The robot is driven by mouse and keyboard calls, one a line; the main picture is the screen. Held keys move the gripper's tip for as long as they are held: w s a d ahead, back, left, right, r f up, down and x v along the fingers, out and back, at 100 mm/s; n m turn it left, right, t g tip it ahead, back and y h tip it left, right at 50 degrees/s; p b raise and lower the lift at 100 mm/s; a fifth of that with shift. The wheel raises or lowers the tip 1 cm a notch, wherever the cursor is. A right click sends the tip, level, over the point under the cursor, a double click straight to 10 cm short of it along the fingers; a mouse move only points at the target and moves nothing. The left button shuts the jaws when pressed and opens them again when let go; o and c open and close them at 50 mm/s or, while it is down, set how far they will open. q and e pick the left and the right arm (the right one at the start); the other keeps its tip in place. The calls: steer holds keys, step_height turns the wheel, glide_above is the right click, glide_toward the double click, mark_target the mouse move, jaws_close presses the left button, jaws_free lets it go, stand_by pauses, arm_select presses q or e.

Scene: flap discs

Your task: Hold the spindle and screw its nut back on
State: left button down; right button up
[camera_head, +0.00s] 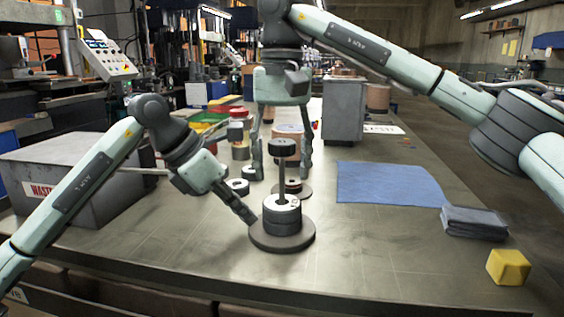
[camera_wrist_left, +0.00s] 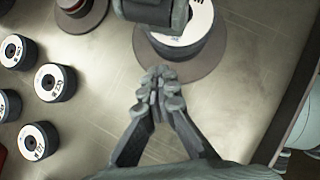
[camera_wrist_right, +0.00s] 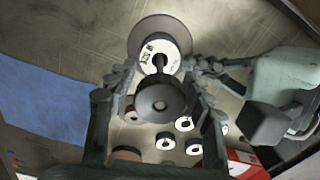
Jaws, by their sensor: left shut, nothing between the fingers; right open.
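The spindle stands upright near the table's front middle: a round dark base (camera_head: 262,243), a stack of flap discs (camera_head: 282,222) with a white-labelled top one, and a thin rod (camera_head: 282,187). The dark round nut (camera_head: 281,146) is at the rod's top; I cannot tell whether it is threaded. It also shows in the right wrist view (camera_wrist_right: 160,102). My right gripper (camera_head: 281,173) points down, its open fingers on either side of the nut, with gaps. My left gripper (camera_head: 249,218) is shut and empty, tips low beside the disc stack near the base rim (camera_wrist_left: 205,70).
Loose discs (camera_wrist_left: 55,82) lie left of the spindle; another base with a disc (camera_head: 293,189) stands behind it. A blue cloth (camera_head: 385,183), folded grey cloth (camera_head: 473,223) and yellow block (camera_head: 508,267) lie right. A grey waste box (camera_head: 85,175) stands left.

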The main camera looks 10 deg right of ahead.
steer(key=n, duration=0.6)
steer(key=shift+n, duration=0.4)
steer(key=shift+c, duration=0.4)
steer(key=c, duration=0.8)
steer(key=m, duration=0.7)
steer(key=shift+c, duration=0.2)
steer(key=m, duration=0.7)
steer(key=shift+f, duration=0.1)
steer(key=m, duration=1)
steer(key=shift+f+m, duration=0.1)
steer(key=shift+m, duration=0.2)
steer(key=m, duration=0.4)
